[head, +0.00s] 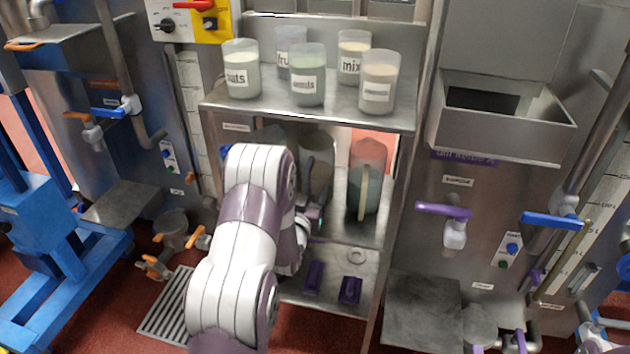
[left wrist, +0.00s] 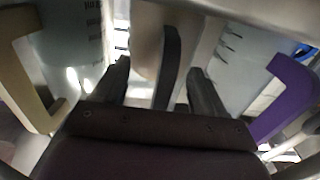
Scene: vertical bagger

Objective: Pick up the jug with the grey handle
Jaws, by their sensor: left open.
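The jug with the grey handle (head: 318,160) stands on the middle shelf, partly hidden by my left arm. In the left wrist view its upright dark grey handle (left wrist: 169,68) lies between the two fingers of my left gripper (left wrist: 162,92). The fingers are open, with a gap on each side of the handle. In the head view my left gripper (head: 314,200) is at the front of the jug, mostly hidden behind my wrist. My right gripper is not in view.
A jug with a beige handle (head: 362,195) stands close on the right; its handle also shows in the left wrist view (left wrist: 28,75). A purple handle (left wrist: 283,98) is on the other side. Several labelled tubs stand on the upper shelf (head: 330,108). Purple items (head: 350,290) lie below.

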